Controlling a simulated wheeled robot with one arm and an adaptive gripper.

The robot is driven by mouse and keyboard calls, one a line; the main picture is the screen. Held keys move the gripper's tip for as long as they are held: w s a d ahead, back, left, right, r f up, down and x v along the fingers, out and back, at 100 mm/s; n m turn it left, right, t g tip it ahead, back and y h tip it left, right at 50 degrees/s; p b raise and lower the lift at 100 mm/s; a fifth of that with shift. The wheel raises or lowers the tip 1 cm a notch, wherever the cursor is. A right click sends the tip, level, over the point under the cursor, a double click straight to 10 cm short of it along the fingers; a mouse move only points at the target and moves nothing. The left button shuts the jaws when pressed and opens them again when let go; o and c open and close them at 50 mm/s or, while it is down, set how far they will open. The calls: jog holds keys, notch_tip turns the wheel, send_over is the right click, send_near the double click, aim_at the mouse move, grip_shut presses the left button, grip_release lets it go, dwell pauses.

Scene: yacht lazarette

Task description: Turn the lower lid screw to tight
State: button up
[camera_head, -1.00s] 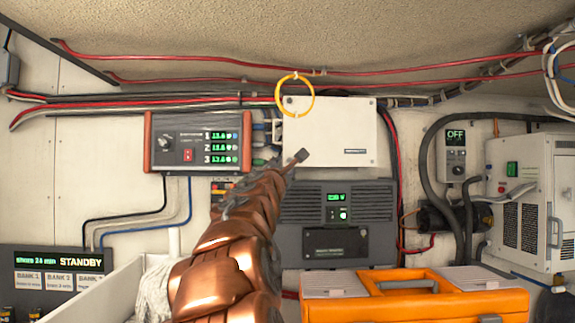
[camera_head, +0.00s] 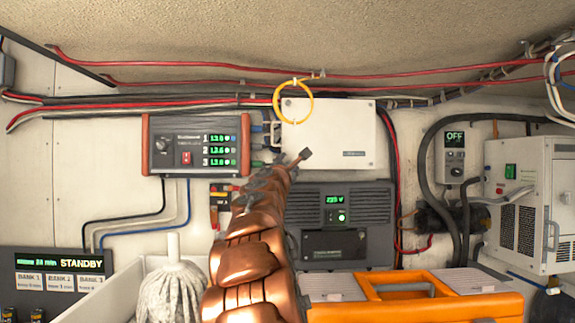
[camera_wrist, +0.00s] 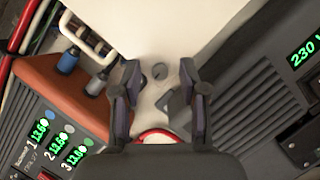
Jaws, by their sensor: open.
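The white lid box (camera_head: 345,150) is on the back wall, right of the battery panel. In the wrist view its white face (camera_wrist: 165,25) fills the top middle. In the head view my gripper (camera_head: 300,158) is over the box's lower left corner, and I cannot make out the lower screw there.
The battery panel (camera_head: 195,143) and cable plugs (camera_head: 262,135) are close on the left. A dark inverter (camera_head: 365,207) is just below the box. A yellow loop (camera_head: 293,101) hangs over the box's upper left corner. An orange toolbox (camera_head: 400,290) and a mop (camera_head: 170,290) are below.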

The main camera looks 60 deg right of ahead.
grip_shut()
